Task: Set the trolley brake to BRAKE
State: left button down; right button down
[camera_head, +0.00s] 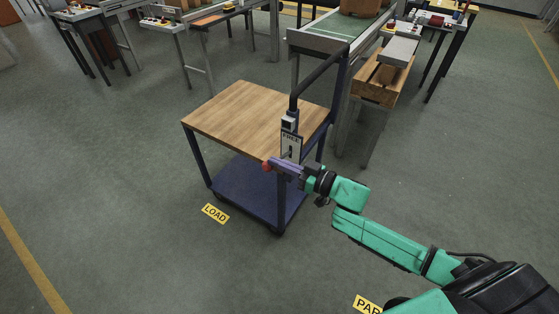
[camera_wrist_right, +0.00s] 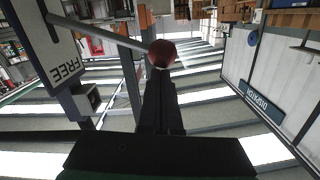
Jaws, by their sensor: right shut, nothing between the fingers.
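The trolley (camera_head: 238,112) has a wooden top, a blue frame and a blue lower shelf. A white brake plate (camera_head: 291,146) marked FREE stands at its near right side, below the dark handle bar; BRAKE lettering cannot be read. The brake lever's red knob (camera_head: 267,166) is at my right gripper's tip. In the right wrist view the plate (camera_wrist_right: 43,42) is at the upper left, and a grey rod runs from it to the red knob (camera_wrist_right: 162,53). My right gripper (camera_head: 276,166) is shut and empty, its fingertips (camera_wrist_right: 160,75) at the knob; I cannot tell whether they touch.
A LOAD floor label (camera_head: 215,213) lies in front of the trolley, and another yellow label (camera_head: 367,304) is partly hidden near my arm. A conveyor (camera_head: 335,30) and a wooden box (camera_head: 383,80) stand behind right. The floor at left is clear.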

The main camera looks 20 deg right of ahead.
jog(key=shift+a+f, duration=0.1)
jog(key=shift+f, duration=0.1)
jog(key=shift+s+a+f+n+b, duration=0.25)
jog(key=shift+f+n+b, duration=0.15)
jog(key=shift+f+n, duration=0.2)
notch_tip(320, 180, down, 10)
jog(key=a+n+b, duration=0.1)
jog(key=n+b, duration=0.7)
jog(key=shift+s, duration=0.45)
jog(key=shift+f, duration=0.1)
